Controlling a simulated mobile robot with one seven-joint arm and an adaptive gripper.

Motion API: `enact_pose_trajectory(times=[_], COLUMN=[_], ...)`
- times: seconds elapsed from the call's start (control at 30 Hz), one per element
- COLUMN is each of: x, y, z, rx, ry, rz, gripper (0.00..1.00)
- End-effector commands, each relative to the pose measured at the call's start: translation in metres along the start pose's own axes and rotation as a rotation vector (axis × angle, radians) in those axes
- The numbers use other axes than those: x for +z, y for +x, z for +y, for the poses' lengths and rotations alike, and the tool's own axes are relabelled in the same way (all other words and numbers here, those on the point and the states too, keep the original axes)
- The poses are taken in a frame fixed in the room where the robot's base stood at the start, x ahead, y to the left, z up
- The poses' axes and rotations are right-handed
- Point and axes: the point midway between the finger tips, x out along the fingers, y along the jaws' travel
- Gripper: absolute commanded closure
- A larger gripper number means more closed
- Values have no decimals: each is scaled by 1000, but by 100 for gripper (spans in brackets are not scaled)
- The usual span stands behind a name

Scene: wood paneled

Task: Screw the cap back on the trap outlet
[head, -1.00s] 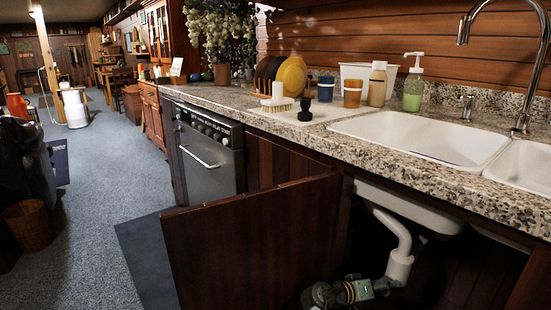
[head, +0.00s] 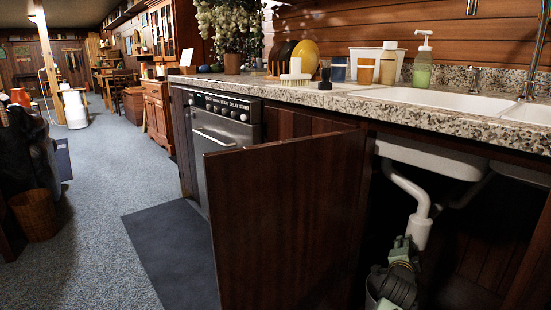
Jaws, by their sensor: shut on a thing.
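The white trap pipe (head: 417,232) hangs under the sink basin inside the open cabinet; its lower end is close to my gripper. My gripper (head: 402,246) points upward just beneath and left of that lower end, its greenish fingers closed. The cap between the fingers is mostly hidden by them and by the dark cabinet. I cannot tell whether the cap touches the outlet.
The open wooden cabinet door (head: 285,225) stands left of my gripper. The granite counter (head: 470,122) and white basin underside (head: 430,158) are above. The dishwasher (head: 222,140) is beyond the door.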

Motion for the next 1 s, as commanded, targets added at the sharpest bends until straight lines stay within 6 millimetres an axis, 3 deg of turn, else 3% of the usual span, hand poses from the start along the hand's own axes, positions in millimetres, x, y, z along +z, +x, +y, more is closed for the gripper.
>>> enact_pose_trajectory(times=[0.2, 0.23, 0.5, 0.57, 0.87, 1.0], x=[-1, -1, 0, 0, 0, -3], y=[0, 0, 0, 0, 0, -2], z=[-1, -1, 0, 0, -2, -9], rx=[-6, -6, -4, -4, 1, 45], ry=[15, 15, 12, 11, 1, -105], rz=[0, -1, -2, -2, -2, -4], gripper=[100, 60, 42, 38, 38, 38])
